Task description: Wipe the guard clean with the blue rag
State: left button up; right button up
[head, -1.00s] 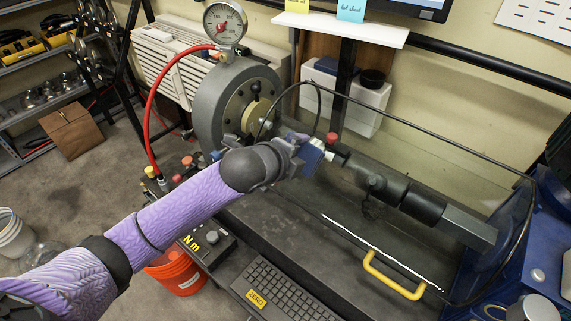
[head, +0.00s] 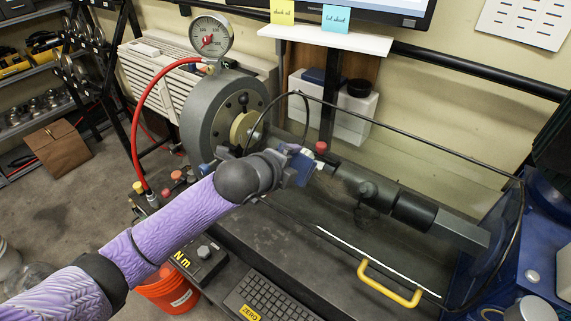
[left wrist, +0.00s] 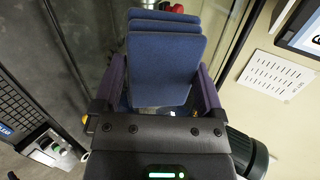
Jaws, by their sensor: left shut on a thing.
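The guard (head: 450,222) is a clear panel with a dark rim, a white strip along its lower edge and a yellow handle (head: 390,285). It stands in front of the torque machine's shaft. My left gripper (head: 298,164) is at the guard's left part, in front of the shaft. In the left wrist view the gripper (left wrist: 163,85) is shut on the blue rag (left wrist: 165,62), a folded pad in several layers between the purple fingers. In the head view only a little blue shows at the gripper. I cannot tell whether the rag touches the guard. My right gripper is out of view.
A round grey machine housing (head: 205,115) with a pressure gauge (head: 209,38) and red hose stands left of the guard. A keyboard (head: 270,299) and an Nm box (head: 200,257) lie in front. A monitor shelf (head: 330,40) is behind. An orange bucket (head: 168,290) is below.

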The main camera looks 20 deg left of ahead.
pick_arm(q)
jog(key=shift+w+d+f, duration=0.15)
jog(key=shift+w+f, duration=0.2)
